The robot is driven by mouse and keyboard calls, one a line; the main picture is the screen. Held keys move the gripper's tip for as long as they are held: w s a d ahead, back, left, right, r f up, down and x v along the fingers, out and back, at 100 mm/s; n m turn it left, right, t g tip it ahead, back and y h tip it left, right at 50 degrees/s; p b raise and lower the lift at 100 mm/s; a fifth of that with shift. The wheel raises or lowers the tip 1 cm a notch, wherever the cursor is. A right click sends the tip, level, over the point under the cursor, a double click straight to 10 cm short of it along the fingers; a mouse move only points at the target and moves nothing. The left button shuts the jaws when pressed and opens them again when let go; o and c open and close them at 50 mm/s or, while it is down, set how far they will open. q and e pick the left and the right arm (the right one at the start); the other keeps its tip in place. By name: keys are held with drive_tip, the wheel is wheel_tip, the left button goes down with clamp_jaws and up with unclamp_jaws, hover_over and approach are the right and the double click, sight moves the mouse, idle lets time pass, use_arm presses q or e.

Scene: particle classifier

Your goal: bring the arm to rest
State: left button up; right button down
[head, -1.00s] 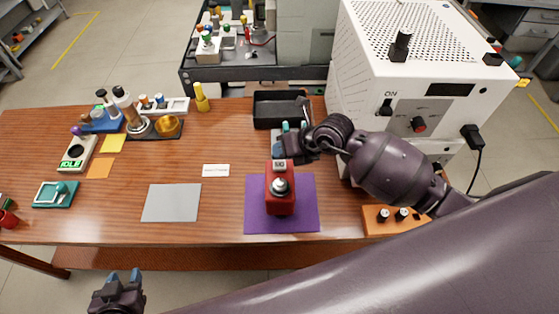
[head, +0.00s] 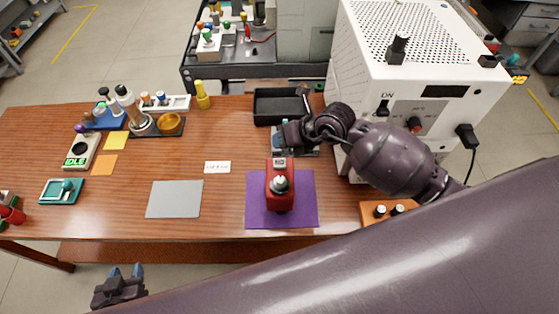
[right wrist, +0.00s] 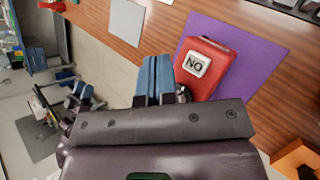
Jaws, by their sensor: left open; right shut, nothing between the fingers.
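My right arm reaches in from the right in the head view. Its gripper (head: 287,134) hangs over the table just behind the red box (head: 280,194), clear of its top. In the right wrist view its blue fingers (right wrist: 155,78) are together and hold nothing. The red box also shows there (right wrist: 203,68), right of the fingers, with a white label. It stands upright on the purple mat (head: 304,213). My left gripper (head: 125,272) is open and empty, in front of the table's front edge at lower left.
A white machine (head: 425,85) stands at the right, close to my right forearm. A black tray (head: 275,119) lies behind the gripper, and an orange block (head: 372,218) lies at front right. A grey mat (head: 174,199) is bare. Bottles and small devices stand at left.

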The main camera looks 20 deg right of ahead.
idle(0.3)
drive_tip(key=shift+w+a+r, duration=0.15)
drive_tip(key=shift+r, duration=0.05)
wheel_tip(320, 180, up, 12)
drive_tip(key=w+a+r+m+t+y, duration=0.1)
drive_tip(key=w+m+t+y, duration=0.1)
drive_tip(key=m+t+y, duration=0.6)
drive_tip(key=s+d+f+m+t+h+b, duration=0.15)
drive_tip(key=d+f+m+h, duration=0.3)
drive_tip(key=m, duration=0.45)
drive_tip(key=d+f+m+t+h, duration=0.35)
drive_tip(key=m+h, duration=0.25)
drive_tip(key=m, duration=0.2)
drive_tip(key=s+d+f+m+g+h, duration=0.2)
drive_tip(key=s+f+m, duration=0.3)
drive_tip(key=s+f, duration=0.4)
drive_tip(key=s+d+f+m+g+h+b, duration=0.1)
drive_tip(key=s+d+f+m+g, duration=0.3)
drive_tip(key=s+f, duration=0.5)
drive_tip(key=shift+s+f+m+g+h, duration=0.35)
drive_tip(key=shift+s+m+g+h, duration=0.3)
drive_tip(key=shift+m+h, duration=0.3)
